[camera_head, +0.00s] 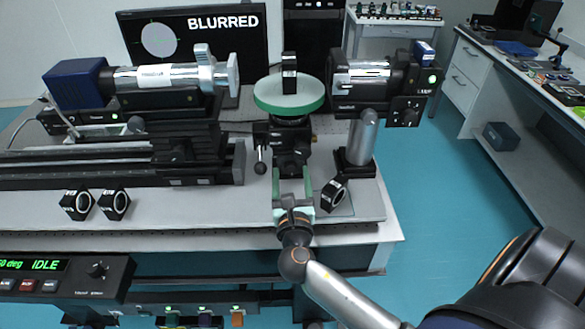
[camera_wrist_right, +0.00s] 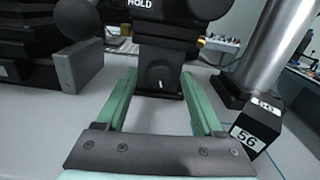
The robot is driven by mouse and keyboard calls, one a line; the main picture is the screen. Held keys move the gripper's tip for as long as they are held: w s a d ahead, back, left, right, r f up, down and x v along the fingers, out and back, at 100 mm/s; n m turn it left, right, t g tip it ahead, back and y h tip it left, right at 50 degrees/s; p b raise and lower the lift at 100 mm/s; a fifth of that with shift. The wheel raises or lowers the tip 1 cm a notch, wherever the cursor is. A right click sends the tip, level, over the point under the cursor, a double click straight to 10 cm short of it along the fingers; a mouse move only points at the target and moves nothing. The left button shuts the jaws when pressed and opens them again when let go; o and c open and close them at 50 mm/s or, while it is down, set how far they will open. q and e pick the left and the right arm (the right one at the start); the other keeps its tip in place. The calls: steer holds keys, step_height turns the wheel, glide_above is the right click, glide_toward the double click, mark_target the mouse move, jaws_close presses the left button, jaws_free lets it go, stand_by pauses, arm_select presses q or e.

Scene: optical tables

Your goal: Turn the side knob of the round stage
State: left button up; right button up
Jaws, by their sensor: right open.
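The round stage (camera_head: 289,104) has a pale green disc top on a black mount and stands between two optical tubes. A small black rounded knob on a short stem (camera_head: 260,166) hangs at the mount's left side. A dark ball (camera_wrist_right: 76,18) at the upper left of the wrist view looks like this knob. My right gripper (camera_head: 291,182) is open and empty, in front of the mount and to the right of the knob. In the wrist view its green fingers (camera_wrist_right: 160,88) point at the mount's black base (camera_wrist_right: 158,72), with the knob outside them. My left gripper is not in view.
A metal post (camera_head: 363,138) and a black block labelled 56 (camera_wrist_right: 256,127) stand right of my right gripper. Two black ring-shaped parts (camera_head: 97,204) sit at the left front. A black rail (camera_head: 110,170) fills the table's left side. A monitor (camera_head: 192,45) reads BLURRED.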

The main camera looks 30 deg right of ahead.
steer(key=shift+w+d, duration=0.15)
steer(key=shift+w, duration=0.15)
steer(key=shift+c, duration=0.3)
jaws_close()
stand_by(0.3)
